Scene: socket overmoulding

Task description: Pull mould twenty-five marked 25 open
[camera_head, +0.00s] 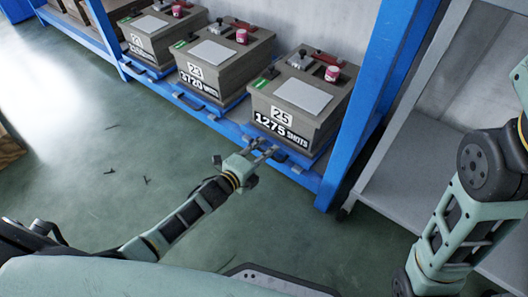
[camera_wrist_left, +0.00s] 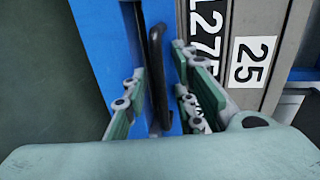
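Mould 25 (camera_head: 300,98) is a brown-grey box with a "25" label and "1275 SHOTS" on its front, on the blue rack at the right end of the row. In the left wrist view its front (camera_wrist_left: 240,20) shows sideways. A dark bar handle (camera_wrist_left: 155,70) is on the blue tray edge below it. My left gripper (camera_head: 266,149) is at that edge, below the mould's front. In the left wrist view my left gripper (camera_wrist_left: 158,95) is open, its fingers either side of the handle with gaps visible. Contact cannot be told. My right gripper is out of view.
Mould 23 (camera_head: 215,62) and another mould (camera_head: 150,35) stand to the left on the same rack. A blue upright post (camera_head: 365,105) is just right of mould 25, with a grey shelf unit (camera_head: 400,165) beyond. The green floor (camera_head: 90,150) in front is mostly clear.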

